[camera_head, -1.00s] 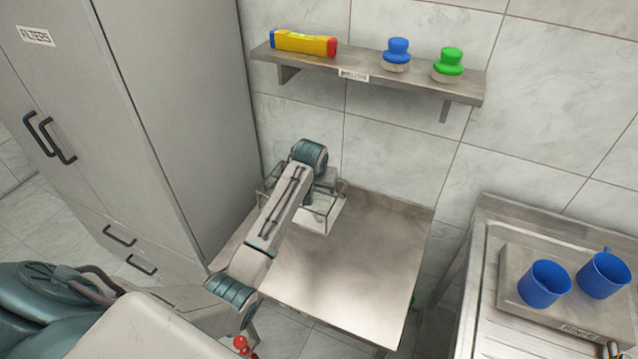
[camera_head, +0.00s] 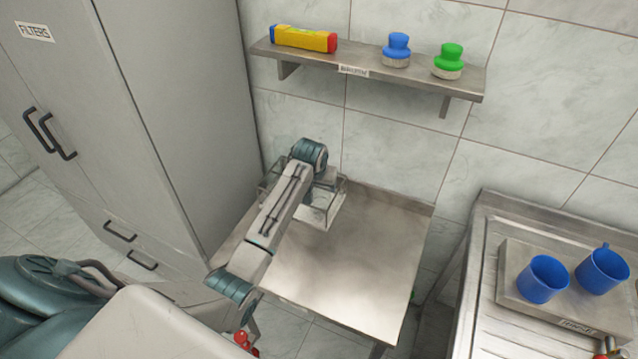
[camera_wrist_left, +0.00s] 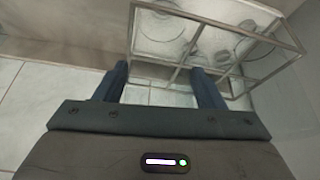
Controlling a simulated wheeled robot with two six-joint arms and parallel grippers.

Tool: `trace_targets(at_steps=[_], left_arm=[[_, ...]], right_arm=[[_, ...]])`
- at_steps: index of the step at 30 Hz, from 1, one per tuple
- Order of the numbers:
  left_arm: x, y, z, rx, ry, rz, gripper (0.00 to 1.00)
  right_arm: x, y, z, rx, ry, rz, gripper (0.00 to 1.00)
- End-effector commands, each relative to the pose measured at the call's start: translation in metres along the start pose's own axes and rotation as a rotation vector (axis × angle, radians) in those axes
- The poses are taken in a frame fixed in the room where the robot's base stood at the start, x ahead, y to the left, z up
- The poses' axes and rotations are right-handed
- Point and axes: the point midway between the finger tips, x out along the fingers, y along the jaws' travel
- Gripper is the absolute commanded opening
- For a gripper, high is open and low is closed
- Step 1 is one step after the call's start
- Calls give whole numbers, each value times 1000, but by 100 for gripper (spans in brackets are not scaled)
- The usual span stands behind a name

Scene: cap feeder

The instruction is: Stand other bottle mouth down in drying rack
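The drying rack (camera_head: 335,205) is a wire-framed box at the back left of the steel table, partly hidden by my left arm. In the left wrist view the rack (camera_wrist_left: 226,75) fills the top right, with clear round outlines inside that I cannot identify surely as bottles. My left gripper (camera_wrist_left: 160,69) has its two dark fingers apart with nothing between them. Its right fingertip lies close to the rack's wire edge; I cannot tell whether they touch. In the head view this gripper is hidden behind its own arm. No bottle shows clearly outside the rack.
The steel table (camera_head: 355,265) is bare in front and right of the rack. A grey cabinet (camera_head: 185,110) stands close on the left. A wall shelf (camera_head: 365,68) hangs above. Two blue mugs (camera_head: 543,279) stand on a tray at the right counter.

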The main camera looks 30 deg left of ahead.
Motion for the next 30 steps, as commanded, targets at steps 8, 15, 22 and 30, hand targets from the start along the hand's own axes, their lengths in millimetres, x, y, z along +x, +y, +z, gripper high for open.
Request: trace_targets(at_steps=[8,15,22,30], left_arm=[[0,0,0,0,0,0,86],[-7,0,0,0,2,1,86],[-46,0,0,0,7,1,86],[-94,0,0,0,3,0,86]], right_arm=[[0,0,0,0,0,0,86],[4,-1,0,0,0,-1,86],[19,-4,2,1,0,-3,86],[31,-6,3,1,0,-3,86]])
